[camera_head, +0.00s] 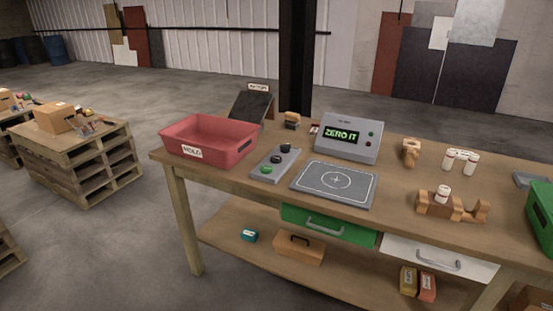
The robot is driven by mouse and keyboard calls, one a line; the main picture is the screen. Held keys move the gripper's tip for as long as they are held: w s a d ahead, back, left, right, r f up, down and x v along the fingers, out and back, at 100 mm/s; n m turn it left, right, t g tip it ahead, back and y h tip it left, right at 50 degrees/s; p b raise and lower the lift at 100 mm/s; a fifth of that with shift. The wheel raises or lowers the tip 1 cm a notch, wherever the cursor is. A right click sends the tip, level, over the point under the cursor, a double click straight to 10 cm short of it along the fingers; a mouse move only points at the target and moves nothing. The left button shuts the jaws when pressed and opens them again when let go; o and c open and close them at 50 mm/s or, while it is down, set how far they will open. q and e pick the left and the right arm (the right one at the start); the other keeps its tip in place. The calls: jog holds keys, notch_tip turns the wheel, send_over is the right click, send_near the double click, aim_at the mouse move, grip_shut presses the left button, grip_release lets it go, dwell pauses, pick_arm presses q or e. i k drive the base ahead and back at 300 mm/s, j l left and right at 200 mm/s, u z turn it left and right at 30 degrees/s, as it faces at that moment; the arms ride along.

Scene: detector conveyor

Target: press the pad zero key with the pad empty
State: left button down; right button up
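The pad (357,196) is a flat grey square plate with a white circle and cross, lying on the workbench. Nothing stands on it. Any key labels are too small to read. Behind the pad, a grey detector box (362,151) has a lit display (342,135) reading "ZERO IT" in green. Neither of my grippers is in view.
A red bin (228,139) labelled HOLD stands left of the key strip. A wooden holder (440,208) with a white-capped bottle (442,194) stands right of the pad. A green bin (540,216) is at the right edge. The bench front edge is clear before the pad.

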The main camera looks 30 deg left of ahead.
aim_at(274, 159)
jog(key=i+u, duration=0.2)
jog(key=i, duration=0.45)
jog(key=i+u, duration=0.25)
jog(key=i, duration=0.4)
jog(key=i+l+u, duration=0.2)
jog(key=i, duration=0.45)
